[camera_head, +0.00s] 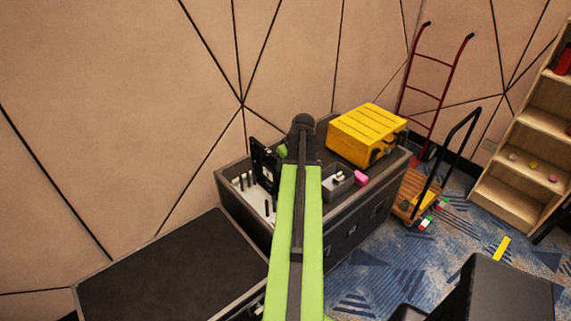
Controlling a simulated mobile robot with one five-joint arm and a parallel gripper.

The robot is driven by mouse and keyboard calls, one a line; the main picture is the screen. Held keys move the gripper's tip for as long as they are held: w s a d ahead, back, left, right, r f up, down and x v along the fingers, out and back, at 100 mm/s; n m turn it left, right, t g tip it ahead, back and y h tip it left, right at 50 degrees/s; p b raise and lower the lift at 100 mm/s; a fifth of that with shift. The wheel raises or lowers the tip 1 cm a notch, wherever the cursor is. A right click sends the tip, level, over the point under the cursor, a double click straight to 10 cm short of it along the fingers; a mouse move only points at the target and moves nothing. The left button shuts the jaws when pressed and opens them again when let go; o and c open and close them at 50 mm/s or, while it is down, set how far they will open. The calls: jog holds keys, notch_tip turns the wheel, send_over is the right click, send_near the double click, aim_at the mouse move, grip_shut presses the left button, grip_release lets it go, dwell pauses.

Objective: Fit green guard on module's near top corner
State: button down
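A dark upright panel, which looks like the module (264,166), stands in the left part of an open grey case (347,211). My own green arm reaches up the middle of the view and ends in a dark joint just right of the panel. A small green patch shows between the panel and this joint; I cannot tell whether it is the green guard or part of my arm. My gripper cannot be made out, as the arm hides what lies beyond the joint. The module's near top corner is too small to judge.
A yellow toolbox (364,134) stands on the case's right part, with a pink block (361,178) near it. A dark-topped case (170,275) is at lower left. A red hand truck (432,90), wooden cart (413,190) and shelf (520,165) stand right.

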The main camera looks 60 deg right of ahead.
jog(key=shift+f, duration=0.15)
jog(key=c, duration=0.9)
grip_release()
jog(key=shift+o, duration=0.2)
jog(key=o, duration=0.5)
notch_tip(320, 180, up, 8)
jog(key=p, duration=0.8)
